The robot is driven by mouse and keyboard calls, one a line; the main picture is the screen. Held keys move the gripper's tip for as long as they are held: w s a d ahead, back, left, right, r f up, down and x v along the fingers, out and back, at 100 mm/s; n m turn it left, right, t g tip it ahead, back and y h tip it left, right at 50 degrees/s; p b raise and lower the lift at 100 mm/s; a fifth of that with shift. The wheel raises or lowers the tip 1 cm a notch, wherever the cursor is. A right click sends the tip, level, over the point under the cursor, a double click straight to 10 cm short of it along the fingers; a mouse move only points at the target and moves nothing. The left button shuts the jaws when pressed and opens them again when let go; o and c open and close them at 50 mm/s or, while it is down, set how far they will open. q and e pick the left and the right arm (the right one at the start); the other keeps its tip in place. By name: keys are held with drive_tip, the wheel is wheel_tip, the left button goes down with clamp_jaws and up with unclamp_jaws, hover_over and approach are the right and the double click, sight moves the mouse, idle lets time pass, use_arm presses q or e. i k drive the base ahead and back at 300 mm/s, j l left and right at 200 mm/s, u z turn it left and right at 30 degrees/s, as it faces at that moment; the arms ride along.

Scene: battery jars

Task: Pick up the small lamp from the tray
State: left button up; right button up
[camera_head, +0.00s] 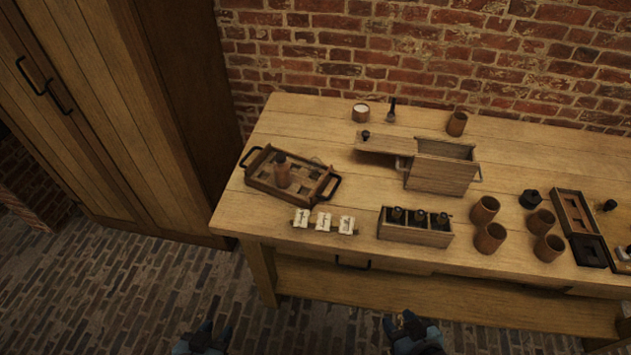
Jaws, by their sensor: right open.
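A wooden tray (262,186) with dark handles and compartments sits at the left end of the table. One upright brown jar-like object with a dark top (282,172) stands in it. A second, dark tray (572,208) with recesses lies at the right. A small dark knob-like item (609,205) is beside it; I cannot tell if it is the lamp. My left gripper (204,330) is low at the bottom edge, in front of the table, away from everything; its jaws are unclear. My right gripper (410,322) is open at the bottom edge, also clear of the table.
On the table (330,108) stand an open wooden box (440,175), a rack (415,235) with several dark-topped items, several brown cups (484,210), three pale cards (324,221), a brush-like tool (391,112) and a round pot (360,112). A cabinet (120,110) stands at left.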

sight(314, 164)
drive_tip(key=k+z, duration=0.35)
drive_tip(key=k+l+z, duration=0.1)
drive_tip(key=z, duration=0.25)
drive_tip(key=i+j+z, duration=0.1)
drive_tip(key=j+z, duration=0.4)
drive_tip(key=j, duration=0.15)
drive_tip(key=i+j, duration=0.1)
drive_tip(key=j, duration=0.55)
drive_tip(key=i+j, duration=0.1)
drive_tip(key=j, duration=0.5)
drive_tip(key=i+j, duration=0.1)
drive_tip(key=j, duration=0.55)
drive_tip(key=i+j, duration=0.1)
drive_tip(key=j, duration=0.55)
drive_tip(key=i+j, duration=0.1)
drive_tip(key=j, duration=0.55)
drive_tip(key=i+j, duration=0.1)
drive_tip(key=j, duration=0.5)
